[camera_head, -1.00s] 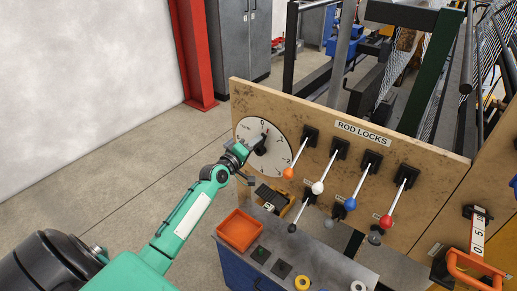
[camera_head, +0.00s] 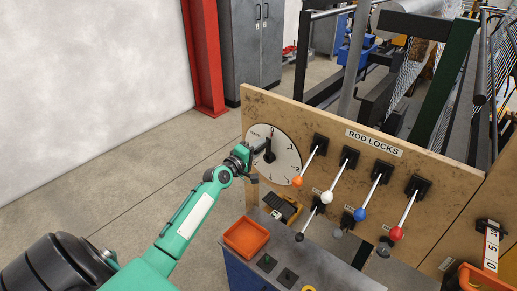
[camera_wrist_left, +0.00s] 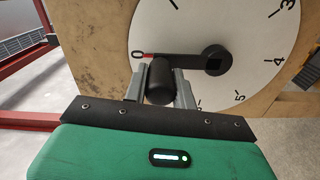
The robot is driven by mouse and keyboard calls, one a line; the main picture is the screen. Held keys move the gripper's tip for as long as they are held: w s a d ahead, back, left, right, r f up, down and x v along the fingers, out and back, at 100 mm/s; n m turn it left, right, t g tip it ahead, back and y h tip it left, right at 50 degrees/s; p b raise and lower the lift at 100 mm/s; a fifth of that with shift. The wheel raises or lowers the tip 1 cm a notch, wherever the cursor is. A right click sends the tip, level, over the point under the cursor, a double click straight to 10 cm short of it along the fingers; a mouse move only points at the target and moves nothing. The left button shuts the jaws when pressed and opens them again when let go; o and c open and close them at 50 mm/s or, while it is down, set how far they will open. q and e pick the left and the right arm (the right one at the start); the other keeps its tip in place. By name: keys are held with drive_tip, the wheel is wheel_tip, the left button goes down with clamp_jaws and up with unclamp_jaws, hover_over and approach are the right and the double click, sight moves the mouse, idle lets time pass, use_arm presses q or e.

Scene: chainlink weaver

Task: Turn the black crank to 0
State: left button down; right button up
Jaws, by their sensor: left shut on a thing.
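The black crank (camera_wrist_left: 190,61) is mounted on a white numbered dial (camera_wrist_left: 255,30). In the left wrist view its arm runs from the hub toward the 0 and lies in line with the red mark there. My left gripper (camera_wrist_left: 160,84) is shut on the crank's black knob (camera_wrist_left: 160,78), with one finger on each side. In the head view, the dial (camera_head: 287,170) is on the wooden panel's left end, and my left gripper (camera_head: 245,158) reaches it from the left, hiding part of the crank. My right gripper is not in view.
The wooden panel (camera_head: 330,118) carries the rod lock levers with orange, white, blue and red knobs right of the dial. An orange tray (camera_head: 245,238) sits on the bench below. A red column (camera_head: 204,60) stands behind. The floor on the left is clear.

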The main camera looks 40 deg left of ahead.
use_arm(q)
drive_tip(key=c, duration=1.1)
unclamp_jaws()
drive_tip(key=shift+a, duration=0.1)
drive_tip(key=shift+s, duration=0.1)
drive_tip(key=shift+s+f, duration=0.1)
drive_tip(key=shift+s, duration=0.15)
drive_tip(key=s+b, duration=0.1)
drive_tip(key=s, duration=0.3)
drive_tip(key=s+b, duration=0.1)
drive_tip(key=s, duration=0.3)
drive_tip(key=s+a+b, duration=0.1)
drive_tip(key=s, duration=0.4)
